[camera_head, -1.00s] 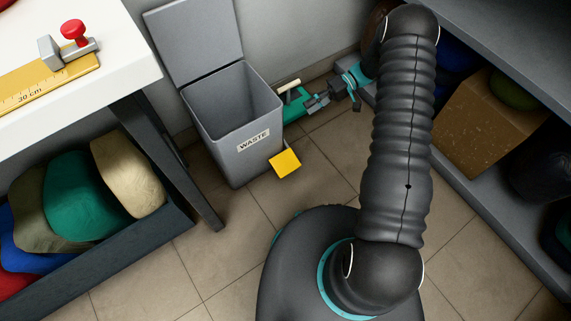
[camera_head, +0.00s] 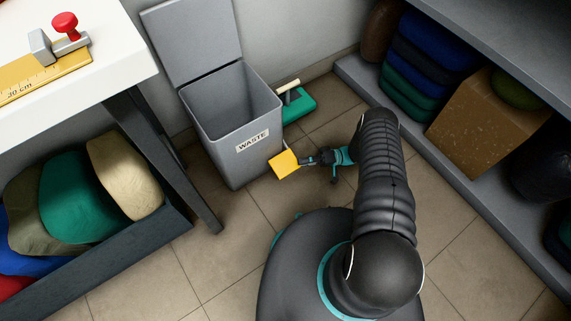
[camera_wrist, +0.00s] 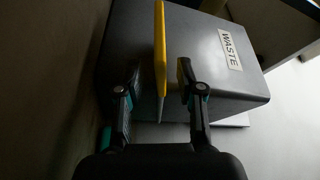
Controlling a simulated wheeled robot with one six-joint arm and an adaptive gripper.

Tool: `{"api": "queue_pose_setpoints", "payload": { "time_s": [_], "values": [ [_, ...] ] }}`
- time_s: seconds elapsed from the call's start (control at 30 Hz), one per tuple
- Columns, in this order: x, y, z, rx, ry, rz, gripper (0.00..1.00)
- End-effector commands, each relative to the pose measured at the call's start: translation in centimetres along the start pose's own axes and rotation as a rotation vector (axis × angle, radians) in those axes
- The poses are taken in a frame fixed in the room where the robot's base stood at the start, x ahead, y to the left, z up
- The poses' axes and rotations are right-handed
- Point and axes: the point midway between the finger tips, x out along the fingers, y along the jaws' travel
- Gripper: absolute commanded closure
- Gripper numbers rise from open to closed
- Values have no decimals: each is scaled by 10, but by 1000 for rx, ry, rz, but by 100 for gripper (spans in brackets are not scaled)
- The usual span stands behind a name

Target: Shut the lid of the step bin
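The grey step bin (camera_head: 216,133), labelled WASTE, stands against the wall, and it also shows in the wrist view (camera_wrist: 192,60). Its lid (camera_head: 195,40) is up, tilted back towards the wall, and the inside is exposed. A yellow pedal (camera_head: 283,164) sticks out low at the bin's front. My gripper (camera_head: 308,161) is at the pedal's right side. In the wrist view my gripper (camera_wrist: 158,73) is open, with the yellow pedal (camera_wrist: 160,45) edge-on between its fingers. Gaps show on both sides of it.
A green dustpan-like thing (camera_head: 297,104) lies on the floor right of the bin. A grey shelf (camera_head: 480,215) runs along the right. Tiled floor lies between.

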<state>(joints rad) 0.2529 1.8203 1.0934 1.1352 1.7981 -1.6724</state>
Motion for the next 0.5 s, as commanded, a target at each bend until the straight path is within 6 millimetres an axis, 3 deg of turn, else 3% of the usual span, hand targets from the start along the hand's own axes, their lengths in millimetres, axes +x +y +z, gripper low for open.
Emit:
{"api": "queue_pose_setpoints", "payload": {
  "time_s": [0.3, 0.5],
  "values": [
    [46, -2, 0, 3, -5, 0, 62],
    [65, -1, 0, 2, -3, 1, 62]
  ]
}}
